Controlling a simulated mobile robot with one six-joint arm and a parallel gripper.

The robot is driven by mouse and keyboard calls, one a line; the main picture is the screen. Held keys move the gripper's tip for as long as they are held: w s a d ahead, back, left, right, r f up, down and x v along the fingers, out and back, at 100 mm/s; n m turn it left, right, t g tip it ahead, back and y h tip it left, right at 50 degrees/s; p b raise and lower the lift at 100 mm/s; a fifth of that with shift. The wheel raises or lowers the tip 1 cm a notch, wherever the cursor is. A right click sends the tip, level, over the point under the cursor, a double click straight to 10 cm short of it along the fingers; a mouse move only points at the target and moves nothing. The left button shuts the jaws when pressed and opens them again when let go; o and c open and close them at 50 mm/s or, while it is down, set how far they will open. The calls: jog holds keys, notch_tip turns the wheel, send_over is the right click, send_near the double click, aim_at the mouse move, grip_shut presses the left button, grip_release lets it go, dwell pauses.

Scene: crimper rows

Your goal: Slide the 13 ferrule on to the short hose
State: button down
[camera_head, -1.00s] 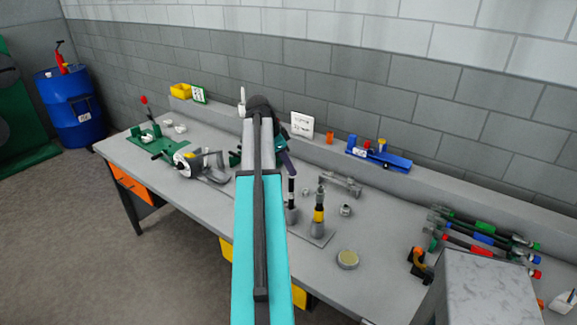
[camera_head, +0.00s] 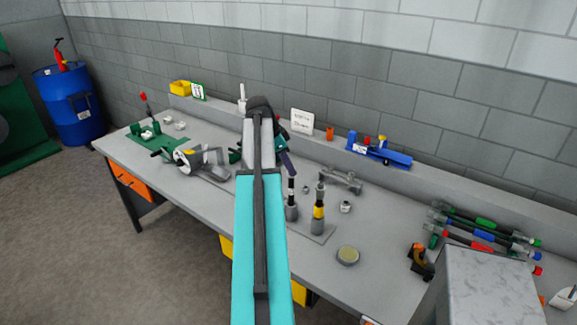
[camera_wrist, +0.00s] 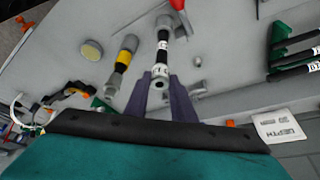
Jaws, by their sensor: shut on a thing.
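My gripper (camera_head: 284,161) is at the end of the teal arm, above the middle of the bench. In the wrist view its two purple fingers (camera_wrist: 160,76) are shut on a small grey ferrule (camera_wrist: 160,83) with a white label band. The ferrule is in line with a black hose (camera_wrist: 163,57) standing upright in a grey holder, and meets or overlaps its top. How far it is over the hose cannot be told. The same hose shows in the head view (camera_head: 291,200). The fingers hide part of the ferrule.
A second upright hose with a yellow band (camera_head: 319,210) stands close beside on the right. A round tin (camera_head: 347,256), a grey bracket (camera_head: 341,181) and labelled hoses on a rack (camera_head: 484,236) lie further right. A green tool (camera_head: 158,137) stands at the left.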

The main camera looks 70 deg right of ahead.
jog(key=shift+f+b, duration=0.4)
jog(key=shift+f, duration=0.35)
jog(key=c, duration=1.4)
grip_release()
jog(key=b+v, duration=0.3)
jog(key=v, duration=1)
jog(key=shift+r, duration=0.35)
jog(key=shift+a, duration=0.1)
jog(key=shift+w, duration=0.1)
